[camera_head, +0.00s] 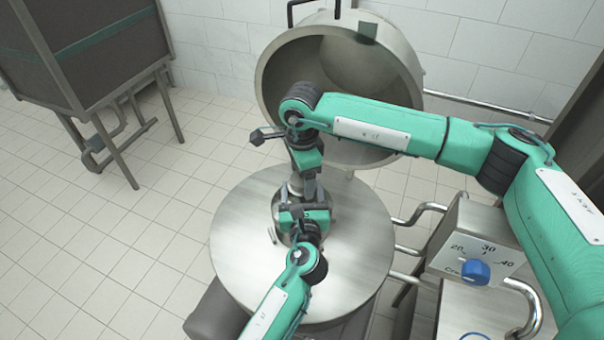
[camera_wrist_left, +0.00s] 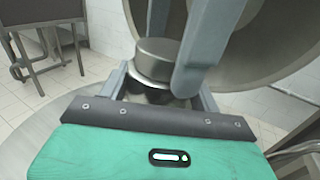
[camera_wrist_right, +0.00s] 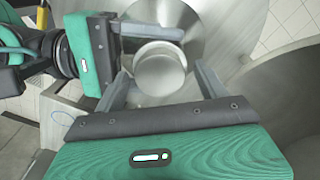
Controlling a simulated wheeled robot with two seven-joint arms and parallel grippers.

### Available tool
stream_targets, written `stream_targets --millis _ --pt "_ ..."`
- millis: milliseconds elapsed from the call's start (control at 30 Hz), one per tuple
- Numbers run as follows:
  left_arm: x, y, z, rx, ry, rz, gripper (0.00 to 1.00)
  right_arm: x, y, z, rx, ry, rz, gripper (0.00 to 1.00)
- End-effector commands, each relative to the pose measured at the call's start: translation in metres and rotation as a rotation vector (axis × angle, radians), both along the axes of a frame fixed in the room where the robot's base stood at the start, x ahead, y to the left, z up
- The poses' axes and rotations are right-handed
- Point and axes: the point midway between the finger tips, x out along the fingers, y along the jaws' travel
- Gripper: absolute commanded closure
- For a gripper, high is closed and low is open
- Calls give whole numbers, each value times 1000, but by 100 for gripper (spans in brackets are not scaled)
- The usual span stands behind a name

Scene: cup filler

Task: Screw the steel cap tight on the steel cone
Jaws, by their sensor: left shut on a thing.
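The steel cap (camera_wrist_left: 158,57) sits on top of the steel cone (camera_wrist_left: 150,93) in the left wrist view. My right gripper (camera_wrist_right: 162,75) points down from above, open, with a finger on each side of the cap and visible gaps between. In the head view the arms hide most of the cone and cap.
The cone stands on a round steel table (camera_head: 355,235). A large open steel vessel (camera_head: 400,60) is behind it. A control box with a blue knob (camera_head: 474,271) and bent pipes is at the right. A dark cabinet on legs (camera_head: 80,60) stands at the back left.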

Motion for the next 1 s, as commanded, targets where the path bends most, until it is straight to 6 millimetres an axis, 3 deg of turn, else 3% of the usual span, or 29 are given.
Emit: stream_targets --millis 233,533,767,800,867,1000 --pt "0 0 -1 1 3 0 100 0 0 8 0 -1 1 26" --pt "0 0 -2 1 2 0 100 0 0 43 -1 -1 2 26" --pt "0 0 -2 1 2 0 100 0 0 45 0 0 1 26" --pt "0 0 -2 1 2 0 100 0 0 45 0 0 2 31" --pt "0 0 -1 1 2 0 100 0 0 46 0 0 9 31" --pt "0 0 -1 1 2 0 100 0 0 53 0 -1 93 31"
